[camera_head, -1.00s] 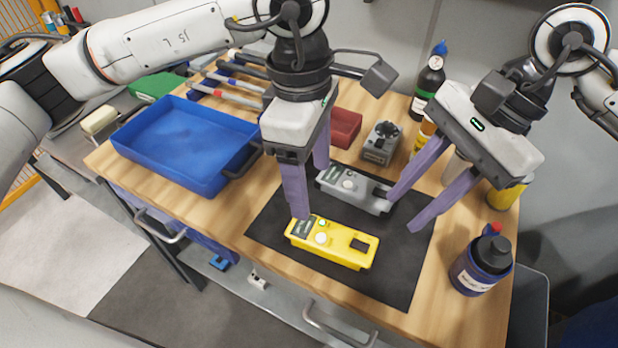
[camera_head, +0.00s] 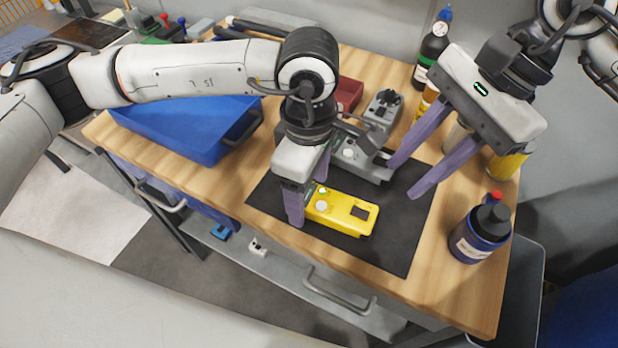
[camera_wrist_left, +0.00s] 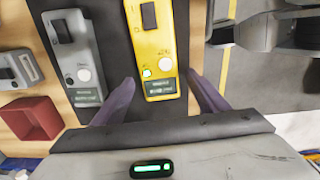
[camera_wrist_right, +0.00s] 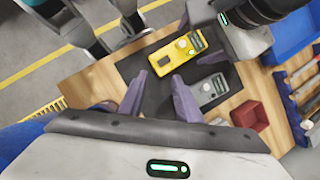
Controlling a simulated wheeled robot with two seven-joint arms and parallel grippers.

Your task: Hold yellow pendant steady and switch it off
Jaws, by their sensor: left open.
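The yellow pendant (camera_head: 341,211) lies flat on the black mat (camera_head: 398,247). It has a dark switch, a pale round button and a small display with a lit green spot. My left gripper (camera_head: 308,208) is open at the pendant's left end. In the left wrist view the yellow pendant (camera_wrist_left: 153,45) has its display end between the two open fingers (camera_wrist_left: 166,90), with gaps on both sides. My right gripper (camera_head: 412,178) is open and empty above the mat's right side, apart from the pendant. The right wrist view also shows the pendant (camera_wrist_right: 172,51).
A similar grey pendant (camera_head: 366,165) lies just behind the yellow one. A blue tray (camera_head: 190,135) stands at left and a red bin (camera_head: 348,95) behind. Bottles, including a dark blue one (camera_head: 480,235), line the right edge.

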